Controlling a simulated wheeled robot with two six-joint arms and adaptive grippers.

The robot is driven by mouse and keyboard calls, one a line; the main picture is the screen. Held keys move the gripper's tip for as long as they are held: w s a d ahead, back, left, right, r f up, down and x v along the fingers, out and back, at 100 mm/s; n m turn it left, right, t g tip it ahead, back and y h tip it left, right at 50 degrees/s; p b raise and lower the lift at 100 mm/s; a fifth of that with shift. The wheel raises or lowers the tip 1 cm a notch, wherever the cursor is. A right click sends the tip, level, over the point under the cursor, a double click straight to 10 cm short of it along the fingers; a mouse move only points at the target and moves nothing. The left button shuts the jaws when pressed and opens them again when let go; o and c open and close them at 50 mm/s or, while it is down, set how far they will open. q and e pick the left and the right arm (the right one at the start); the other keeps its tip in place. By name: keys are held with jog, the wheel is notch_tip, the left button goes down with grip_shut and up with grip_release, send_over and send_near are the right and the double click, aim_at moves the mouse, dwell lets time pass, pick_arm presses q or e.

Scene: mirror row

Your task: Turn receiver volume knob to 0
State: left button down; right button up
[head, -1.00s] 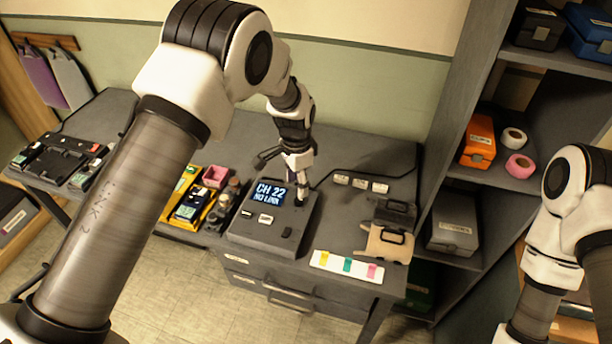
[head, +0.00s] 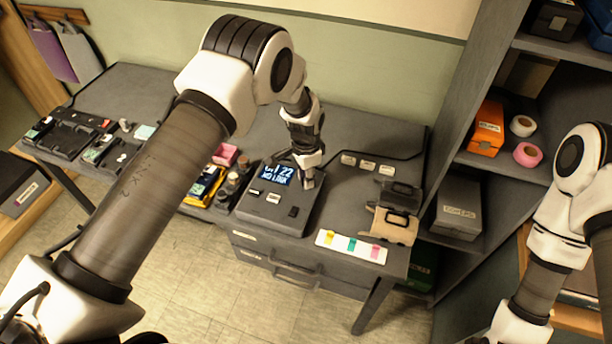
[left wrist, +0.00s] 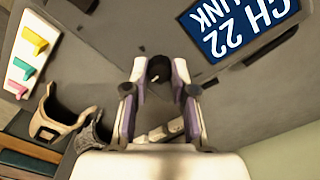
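The receiver (head: 272,213) is a dark box on the grey desk, with a lit blue screen (head: 276,175) reading CH 22 and NO LINK. The screen also shows in the left wrist view (left wrist: 238,28). Its round black volume knob (left wrist: 158,70) carries a small white mark. My left gripper (head: 308,184) points down at the knob's side of the receiver and hides the knob in the head view. In the left wrist view its two fingertips (left wrist: 159,73) stand on either side of the knob, open, with a narrow gap seeming to show. My right gripper is out of view.
Small jars and a yellow tray (head: 205,187) stand close on the left. Shelves (head: 480,165) rise at the right. Desk behind is mostly clear.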

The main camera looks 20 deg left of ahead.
pick_arm(q)
jog(key=shift+s+f+n, duration=0.15)
jog(key=shift+f+n, duration=0.05)
jog(key=shift+n, duration=0.1)
dwell(0.6)
jog(key=shift+f+n+b, duration=0.1)
jog(key=shift+n+b, duration=0.9)
jog(key=shift+n, duration=0.2)
jog(key=n+b, duration=0.1)
jog(key=n, duration=0.3)
jog(key=shift+n+b, duration=0.3)
jog(key=shift+b, duration=0.1)
jog(key=n+b, duration=0.1)
jog(key=n, duration=0.4)
jog(key=n+b, duration=0.1)
jog(key=n, duration=0.4)
jog(key=shift+s, duration=0.1)
jog(key=shift+n, duration=0.3)
jog(key=c, duration=1.2)
grip_release()
jog(key=shift+o, duration=1.3)
jog(key=shift+w, duration=0.2)
